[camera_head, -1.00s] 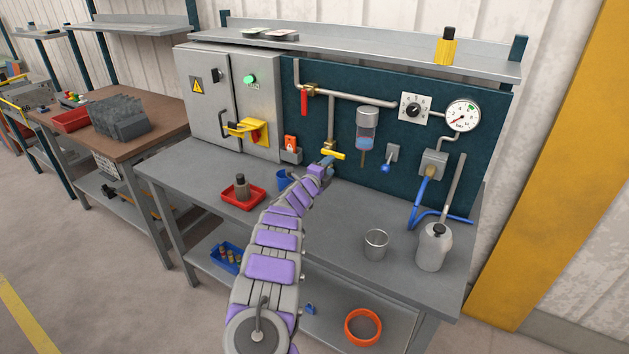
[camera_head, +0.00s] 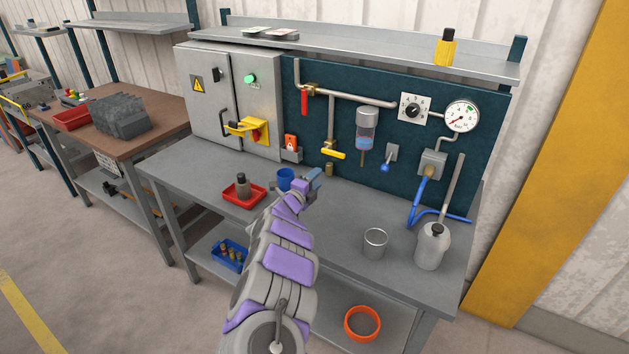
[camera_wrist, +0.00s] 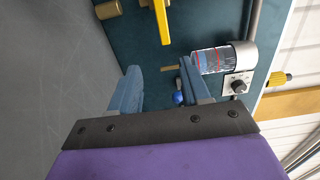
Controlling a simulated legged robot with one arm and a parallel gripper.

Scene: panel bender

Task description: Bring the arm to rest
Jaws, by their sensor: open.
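My gripper (camera_head: 313,180) is at the end of my purple and grey arm, above the grey workbench (camera_head: 180,181) and in front of the dark teal panel (camera_head: 400,170). In the wrist view its two blue fingers (camera_wrist: 160,80) are apart with nothing between them. The yellow valve handle (camera_head: 334,154) on the panel is clear of the fingers; it also shows at the top of the wrist view (camera_wrist: 161,18). My arm hides part of the bench front and lower shelf.
A metal cup (camera_head: 375,243) and a grey bottle (camera_head: 432,247) stand at the right. The sight glass (camera_head: 366,126) hangs on the panel. The bench between is clear.

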